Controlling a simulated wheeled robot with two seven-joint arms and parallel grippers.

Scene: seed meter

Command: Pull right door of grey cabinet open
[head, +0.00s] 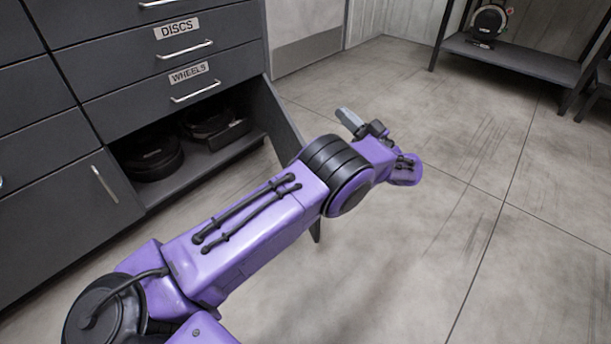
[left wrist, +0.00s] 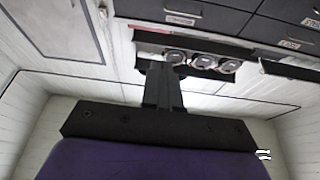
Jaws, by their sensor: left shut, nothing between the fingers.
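The grey cabinet (head: 52,38) stands at the left of the head view. Its lower right door (head: 280,118) is swung outward, and the compartment behind it is exposed. My left arm hides much of the door, including any handle. The lower left door (head: 60,215) is closed, with an upright metal handle. My left gripper (head: 347,117) is to the right of the open door, over the floor, shut and empty. In the left wrist view the shut gripper (left wrist: 162,90) shows dark in the middle. My right gripper is in neither view.
Dark round items (head: 152,160) lie in the open compartment, beside a dark box-like item (head: 215,125). Drawers labelled DISCS (head: 176,28) and WHEELS (head: 188,73) are closed above. A dark shelf (head: 515,57) stands at the back right. The floor (head: 500,240) at right is clear.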

